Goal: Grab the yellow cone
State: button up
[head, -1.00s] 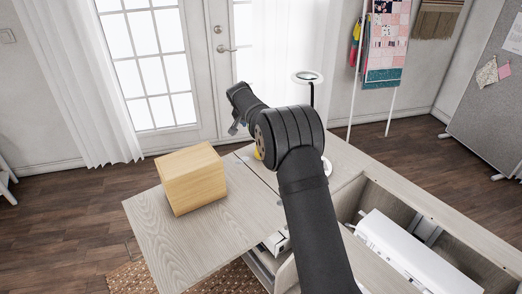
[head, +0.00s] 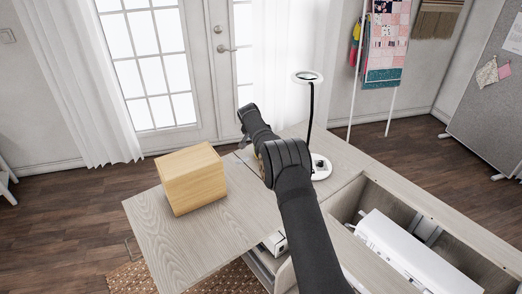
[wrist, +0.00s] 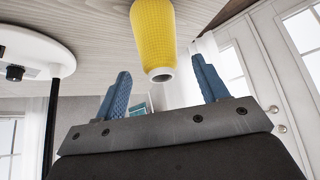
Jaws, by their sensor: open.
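The yellow cone (wrist: 153,38) shows in the wrist view at the top middle, against the pale wood tabletop. It looks like a thread cone with a textured side and a dark hole in its narrow end. My gripper (wrist: 160,68) is open, with one blue finger to each side of the cone's narrow end in the picture. The cone looks apart from both fingers, and nothing is between them in their grip. In the head view my arm hides the cone, and the gripper (head: 244,140) shows only in small part at the arm's far end.
A wooden box (head: 190,180) stands on the left leaf of the cabinet top (head: 165,235). A white ring lamp (head: 320,167) stands right of my arm; its base also shows in the wrist view (wrist: 35,42). An open compartment with a white machine (head: 405,255) lies at right.

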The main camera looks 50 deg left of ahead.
jog(key=shift+x, duration=1.35)
jog(key=shift+c, duration=0.5)
jog(key=shift+r, duration=0.1)
jog(key=c, duration=1.2)
